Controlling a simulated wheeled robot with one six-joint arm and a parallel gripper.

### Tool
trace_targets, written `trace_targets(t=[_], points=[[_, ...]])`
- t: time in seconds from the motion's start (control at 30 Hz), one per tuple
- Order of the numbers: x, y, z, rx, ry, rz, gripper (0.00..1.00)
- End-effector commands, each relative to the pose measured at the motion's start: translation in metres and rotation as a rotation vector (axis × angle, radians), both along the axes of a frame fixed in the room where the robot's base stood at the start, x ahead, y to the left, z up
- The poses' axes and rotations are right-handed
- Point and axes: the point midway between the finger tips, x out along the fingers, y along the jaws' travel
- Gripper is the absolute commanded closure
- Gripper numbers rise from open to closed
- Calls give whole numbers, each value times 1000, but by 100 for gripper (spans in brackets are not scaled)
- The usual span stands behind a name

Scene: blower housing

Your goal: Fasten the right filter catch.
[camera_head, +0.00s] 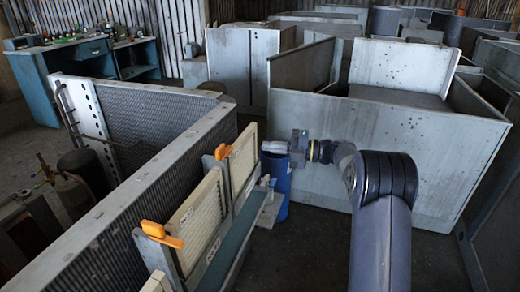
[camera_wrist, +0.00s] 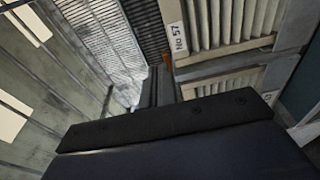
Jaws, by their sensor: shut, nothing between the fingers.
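Two orange catches sit along the top of the filter row in the head view: a far one (camera_head: 222,152) and a near one (camera_head: 160,234). The near catch slants across the corner of its pale filter (camera_head: 203,222). The far catch is a short tab at the upper left corner of the far filter (camera_head: 243,158). I cannot tell which is the right catch or whether either is fastened. My gripper (camera_head: 268,147) is shut and empty, just right of the far filter's top. In the wrist view its dark fingers (camera_wrist: 157,86) point toward a small orange-brown piece (camera_wrist: 168,62).
The grey housing wall (camera_head: 150,185) runs behind the filters. A large grey metal bin (camera_head: 400,140) stands at the right. A pale filter marked No 57 (camera_wrist: 225,30) is close in the wrist view. Dark floor is open right of the filters.

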Motion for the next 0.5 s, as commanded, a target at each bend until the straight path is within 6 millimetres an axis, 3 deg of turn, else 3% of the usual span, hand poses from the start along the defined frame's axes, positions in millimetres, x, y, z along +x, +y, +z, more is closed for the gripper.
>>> trace_targets(t=[0.2,0.5], points=[[14,-28,0,-1,0,0,100],[18,-37,0,-1,1,1,100]])
